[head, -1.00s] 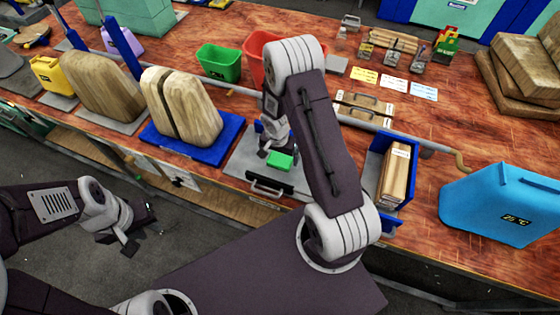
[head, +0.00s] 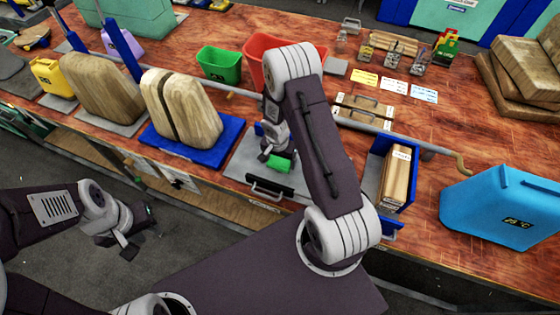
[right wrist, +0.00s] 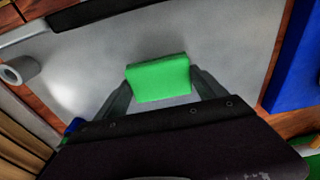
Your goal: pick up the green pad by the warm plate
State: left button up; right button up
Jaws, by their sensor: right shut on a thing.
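The green pad (head: 279,163) is a small bright green block over the grey warm plate (head: 243,160) in the head view. In the right wrist view the pad (right wrist: 159,78) sits between the two fingers of my right gripper (right wrist: 162,85), which is shut on it. The plate's grey surface (right wrist: 226,40) lies behind the pad; I cannot tell whether the pad still touches it. In the head view my right gripper (head: 273,156) is partly hidden by its own arm. My left gripper (head: 136,241) hangs over the floor at the left, away from the bench, and its jaw opening is unclear.
A black bar handle (head: 270,187) is at the plate's front edge. A blue base with two wooden blocks (head: 192,145) stands left of the plate. A blue holder with a wooden block (head: 396,175) stands right. Green (head: 219,64) and red (head: 257,62) bins are behind.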

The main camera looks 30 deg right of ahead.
aim_at(281, 160)
notch_tip(281, 160, up, 4)
jog(key=shift+f+p, duration=0.25)
jog(key=shift+p, duration=0.1)
jog(key=s+d+r, duration=0.3)
jog(key=d+r, duration=0.3)
jog(key=d, duration=0.5)
jog(key=shift+s+r, duration=0.3)
jog(key=shift+r, duration=0.05)
